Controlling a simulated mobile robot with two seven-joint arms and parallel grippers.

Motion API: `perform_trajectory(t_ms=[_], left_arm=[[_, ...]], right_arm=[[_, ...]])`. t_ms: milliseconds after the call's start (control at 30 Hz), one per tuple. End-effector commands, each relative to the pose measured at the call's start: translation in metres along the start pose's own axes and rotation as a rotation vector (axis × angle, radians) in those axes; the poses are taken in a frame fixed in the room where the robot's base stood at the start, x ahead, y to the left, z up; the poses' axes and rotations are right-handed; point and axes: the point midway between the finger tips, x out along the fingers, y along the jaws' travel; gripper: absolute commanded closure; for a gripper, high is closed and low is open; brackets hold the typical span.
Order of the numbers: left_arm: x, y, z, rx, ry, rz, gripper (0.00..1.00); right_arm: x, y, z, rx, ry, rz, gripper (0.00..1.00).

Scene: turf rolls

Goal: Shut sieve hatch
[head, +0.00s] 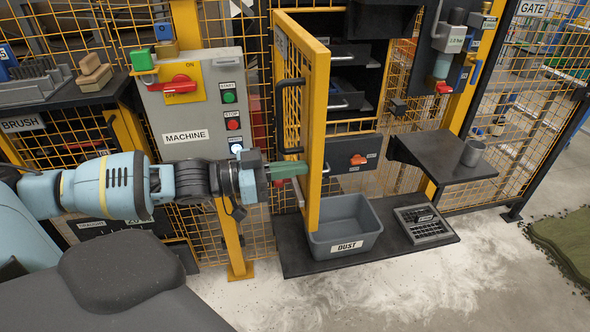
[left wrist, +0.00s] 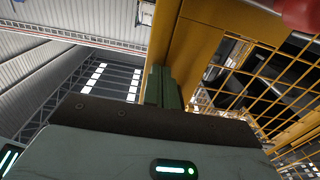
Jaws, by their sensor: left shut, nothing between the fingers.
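My left gripper (head: 288,170) reaches in from the left with its green fingers shut and empty. The fingertips are at the yellow-framed mesh door (head: 318,120), which stands open toward me, below its black bar handle (head: 281,115). In the left wrist view the shut fingers (left wrist: 163,88) lie close against a yellow frame post (left wrist: 193,45); I cannot tell if they touch. Behind the door, a dark panel with an orange knob (head: 358,160) sits low in the cabinet. Its label is too small to read, so I cannot tell which part is the sieve hatch. My right gripper is not in view.
A grey DUST bin (head: 345,242) stands on a black base plate below the door, beside a dark grate tray (head: 425,224). The MACHINE control box (head: 190,110) is left of the door. A dark shelf (head: 440,150) with a grey cup juts out at right.

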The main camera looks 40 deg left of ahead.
Motion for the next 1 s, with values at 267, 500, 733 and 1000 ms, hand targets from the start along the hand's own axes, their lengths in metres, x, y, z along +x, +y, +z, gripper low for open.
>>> perform_trajectory(t_ms=[267,500,733,1000], left_arm=[[0.002,0.000,-0.001,0.001,0.000,0.000,1.00],[0.002,0.000,-0.001,0.000,0.002,-0.002,1.00],[0.013,0.001,-0.001,-0.001,0.005,-0.028,1.00],[0.047,0.003,-0.002,-0.006,0.009,-0.113,1.00]], right_arm=[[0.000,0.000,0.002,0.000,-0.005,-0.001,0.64],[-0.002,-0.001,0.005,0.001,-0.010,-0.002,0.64],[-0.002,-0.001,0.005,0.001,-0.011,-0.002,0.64],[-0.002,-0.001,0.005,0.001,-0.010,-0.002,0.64]])
